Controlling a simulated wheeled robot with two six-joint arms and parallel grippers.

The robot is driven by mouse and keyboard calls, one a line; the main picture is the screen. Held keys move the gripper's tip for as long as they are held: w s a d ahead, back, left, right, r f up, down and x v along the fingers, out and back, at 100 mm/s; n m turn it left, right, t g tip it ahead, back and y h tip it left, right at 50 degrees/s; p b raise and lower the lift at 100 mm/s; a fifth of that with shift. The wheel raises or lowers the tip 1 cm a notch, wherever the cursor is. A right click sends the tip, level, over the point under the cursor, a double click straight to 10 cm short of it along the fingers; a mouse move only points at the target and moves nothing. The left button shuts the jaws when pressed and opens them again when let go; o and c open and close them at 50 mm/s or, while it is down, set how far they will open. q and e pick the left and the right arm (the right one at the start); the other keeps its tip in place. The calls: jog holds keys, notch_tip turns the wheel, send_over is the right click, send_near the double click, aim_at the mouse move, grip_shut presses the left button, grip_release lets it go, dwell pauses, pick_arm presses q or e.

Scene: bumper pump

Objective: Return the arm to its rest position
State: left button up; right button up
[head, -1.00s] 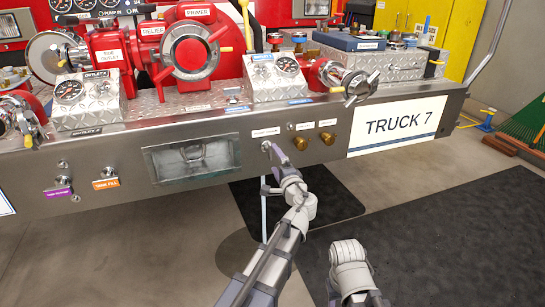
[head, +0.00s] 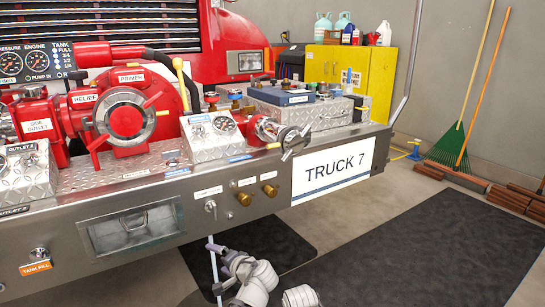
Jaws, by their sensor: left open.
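My left gripper (head: 219,262) is low in the head view at the bottom centre, below the truck's steel bumper (head: 330,215). It is open, apart from the bumper's front panel, and I see nothing held in it. Its arm is a pale grey wrist part cut off by the bottom edge. Only a pale rounded piece of my right arm shows at the bottom edge; my right gripper is out of view.
The bumper carries a toggle (head: 210,207), two brass knobs (head: 243,198), a recessed clear-fronted box (head: 130,230) and the red pump (head: 125,115).

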pick_arm(q)
jog(key=s+d+f+n+g+h+p, duration=0.1)
jog(key=s+d+f+g+h+p, duration=0.2)
jog(key=s, duration=0.4)
jog(key=s+d+f+g+h+p, duration=0.1)
jog(key=s+d+g+h, duration=0.1)
jog(key=s+d+g, duration=0.35)
jog(key=s+d+f+n+g+h+p, duration=0.1)
jog(key=s+d+f+h, duration=0.2)
jog(key=s, duration=0.6)
notch_tip(320, 180, up, 38)
jog(key=d+p, duration=0.1)
jog(key=p, duration=3.6)
jog(key=shift+d+r+p, duration=0.15)
jog(key=shift+r+p, duration=0.05)
jog(key=shift+p, duration=0.2)
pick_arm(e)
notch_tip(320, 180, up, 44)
pick_arm(q)
jog(key=shift+w, duration=0.1)
